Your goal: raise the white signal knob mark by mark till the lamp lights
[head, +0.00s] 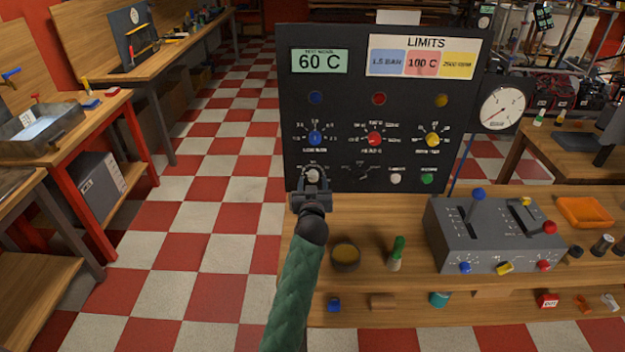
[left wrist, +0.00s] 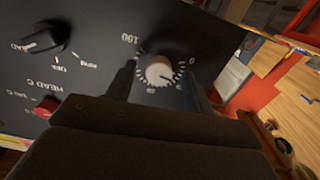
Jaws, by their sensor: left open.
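The white signal knob (head: 312,173) is at the lower left of the black upright panel (head: 350,190), partly hidden by my left gripper (head: 311,188) in the head view. In the left wrist view the white knob (left wrist: 159,70) sits inside a ring of scale marks, among them 100 and 0. My left gripper (left wrist: 160,88) is open, with one finger on each side of the knob; contact is not clear. The green display (head: 319,61) reads 60 C. The blue lamp (head: 316,98), red lamp (head: 379,99) and yellow lamp (head: 441,100) look dark. My right gripper is not in view.
Blue, red (head: 375,139) and yellow dials (head: 432,139) sit above the knob row. The limits card (head: 423,57) reads 1.5 bar, 100 C and a yellow rpm value. A lever box (head: 480,235), a round bowl (head: 345,256) and a green-handled tool (head: 397,252) stand on the bench.

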